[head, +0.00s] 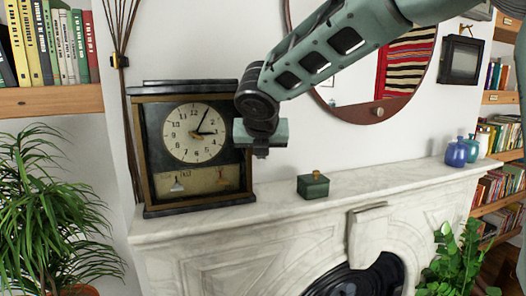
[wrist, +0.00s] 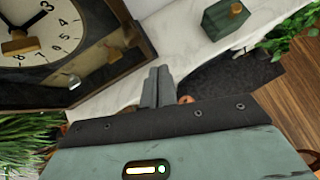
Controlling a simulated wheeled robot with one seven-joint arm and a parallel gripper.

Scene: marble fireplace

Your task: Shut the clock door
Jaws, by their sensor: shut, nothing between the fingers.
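The clock (head: 165,202) stands on the left end of the mantel, with a dark case, a brown-gold door frame (head: 143,150) and a cream dial (head: 195,133). I cannot tell whether its door is fully shut or slightly ajar. My gripper (head: 261,153) is at the clock's right edge in the head view, in front of part of that side; contact is unclear. In the wrist view my gripper (wrist: 156,86) is shut and empty, just beside the clock's dark frame (wrist: 105,50). A small brown knob-like piece (wrist: 18,45) shows over the dial there.
A green box (head: 313,186) with a brass knob sits on the marble mantel (head: 350,178), right of the clock. Blue vases (head: 457,153) stand at the mantel's far right. A round mirror (head: 375,112) hangs behind my arm. A leafy plant (head: 55,215) is at the left.

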